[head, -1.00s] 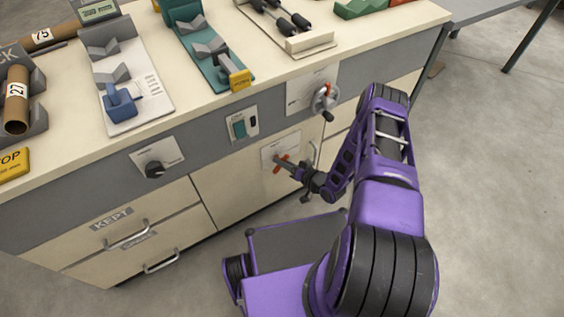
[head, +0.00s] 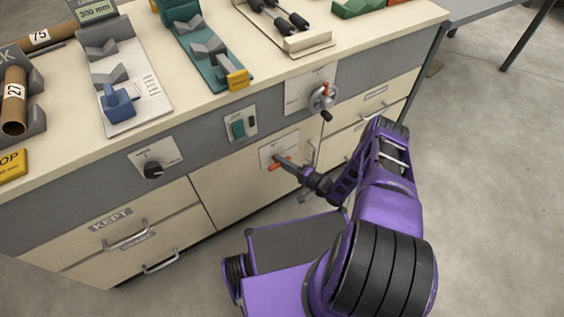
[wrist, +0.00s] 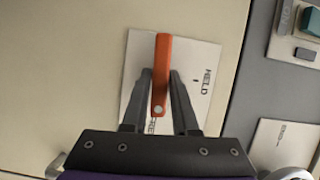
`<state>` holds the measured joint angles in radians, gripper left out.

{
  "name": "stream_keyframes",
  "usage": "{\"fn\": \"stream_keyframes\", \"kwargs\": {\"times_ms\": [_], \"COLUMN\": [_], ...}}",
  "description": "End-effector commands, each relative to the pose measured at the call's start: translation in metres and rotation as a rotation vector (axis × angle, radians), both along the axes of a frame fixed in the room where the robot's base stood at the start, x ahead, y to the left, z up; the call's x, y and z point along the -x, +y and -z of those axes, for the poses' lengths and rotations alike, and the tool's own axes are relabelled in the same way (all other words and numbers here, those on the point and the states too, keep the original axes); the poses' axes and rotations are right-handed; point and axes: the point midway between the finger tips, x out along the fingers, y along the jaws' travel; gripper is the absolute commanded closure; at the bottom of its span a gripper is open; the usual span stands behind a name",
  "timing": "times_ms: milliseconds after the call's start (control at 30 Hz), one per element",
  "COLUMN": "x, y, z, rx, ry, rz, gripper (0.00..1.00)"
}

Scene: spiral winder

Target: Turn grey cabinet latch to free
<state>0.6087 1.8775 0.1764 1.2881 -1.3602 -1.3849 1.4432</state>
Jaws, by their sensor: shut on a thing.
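The cabinet latch shows as an orange lever (wrist: 163,60) on a pale plate (wrist: 203,105) fixed to a cream cabinet door. The plate carries the word HELD and a second word that my gripper partly covers, ending in "REE". In the wrist view the lever stands upright in the picture, between my two grey fingers. My gripper (wrist: 160,82) is shut on the lever. In the head view the lever (head: 274,165) shows at the tip of my gripper (head: 279,160), lying nearly level; my fingers hide part of it.
A door handle (head: 312,152) stands right of the plate. Above are a crank wheel (head: 322,98) and a green switch (head: 238,128); a black knob (head: 153,169) is to the left. Drawers with bar handles (head: 126,237) lie lower left.

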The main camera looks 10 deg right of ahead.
Motion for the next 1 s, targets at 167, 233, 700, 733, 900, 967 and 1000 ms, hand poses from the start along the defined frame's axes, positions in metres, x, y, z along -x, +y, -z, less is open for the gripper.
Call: {"fn": "stream_keyframes", "kwargs": {"times_ms": [167,233,700,733,900,967,1000], "x": [-0.0017,-0.0019,-0.0021,-0.0021,-0.0015,-0.0012,-0.0011], "y": [0.0003,0.0001,0.0004,0.0004,0.0003,0.0003,0.0003], "z": [0.0001,-0.0001,-0.0004,-0.0004,-0.0002,0.0,0.0001], "rx": [-0.054,-0.068,-0.083,-0.083,-0.082,-0.081,-0.081], "ry": [0.015,0.019,0.023,0.023,0.024,0.025,0.025], "rz": [0.003,0.003,0.002,0.002,0.002,0.002,0.002], "gripper": [1.0,1.0,1.0,1.0,0.47,0.47,0.47]}}
